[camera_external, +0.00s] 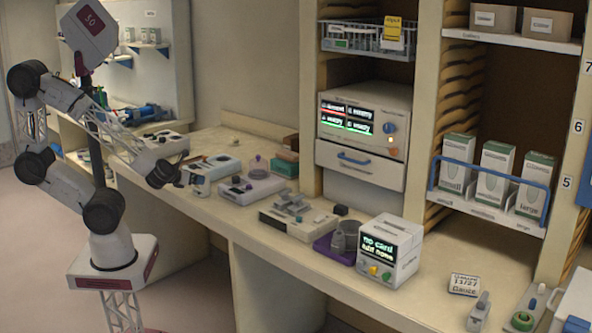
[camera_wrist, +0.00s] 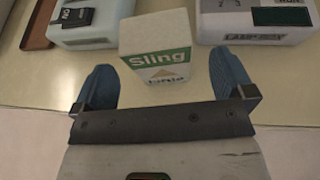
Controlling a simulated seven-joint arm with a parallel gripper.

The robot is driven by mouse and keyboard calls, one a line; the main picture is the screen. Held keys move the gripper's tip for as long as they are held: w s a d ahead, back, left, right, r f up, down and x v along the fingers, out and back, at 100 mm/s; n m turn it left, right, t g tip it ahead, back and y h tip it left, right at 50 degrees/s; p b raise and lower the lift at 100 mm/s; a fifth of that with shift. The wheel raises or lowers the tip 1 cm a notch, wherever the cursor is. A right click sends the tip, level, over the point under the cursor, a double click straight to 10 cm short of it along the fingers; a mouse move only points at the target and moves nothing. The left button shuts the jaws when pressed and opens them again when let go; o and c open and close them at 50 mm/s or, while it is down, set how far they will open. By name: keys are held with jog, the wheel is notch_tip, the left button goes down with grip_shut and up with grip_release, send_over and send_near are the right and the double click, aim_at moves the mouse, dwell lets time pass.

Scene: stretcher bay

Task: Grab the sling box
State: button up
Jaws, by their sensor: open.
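The sling box (camera_wrist: 158,52) is white with a green band reading "Sling". It stands on the cream counter near its front edge in the wrist view. My gripper (camera_wrist: 164,78) is open, with one blue finger on each side of the box's near end in the picture. No finger visibly touches it, and I cannot tell the height gap. In the external view my gripper (camera_external: 168,176) is at the counter's front edge, toward the left.
White devices stand close by on the left (camera_wrist: 92,20) and right (camera_wrist: 255,22) of the box in the wrist view. Further right on the counter (camera_external: 250,222) are a grey-topped device (camera_external: 298,217) and a screen unit (camera_external: 390,250). Shelves rise behind.

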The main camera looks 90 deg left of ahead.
aim_at(199, 171)
jog(key=shift+w+a, duration=0.1)
jog(key=shift+a, duration=0.05)
jog(key=shift+x, duration=2.45)
jog(key=shift+c, duration=0.2)
jog(key=c, duration=0.9)
jog(key=shift+r, duration=1.85)
jog(key=shift+s+d+r, duration=0.2)
jog(key=shift+s+d, duration=0.95)
jog(key=shift+s, duration=1.25)
jog(key=shift+s+d+r, duration=0.25)
jog(key=shift+s+d, duration=0.9)
jog(key=shift+s, duration=1.2)
jog(key=shift+s+d+r, duration=0.2)
jog(key=shift+s+d, duration=0.95)
jog(key=shift+s, duration=1.25)
jog(key=shift+s, duration=0.1)
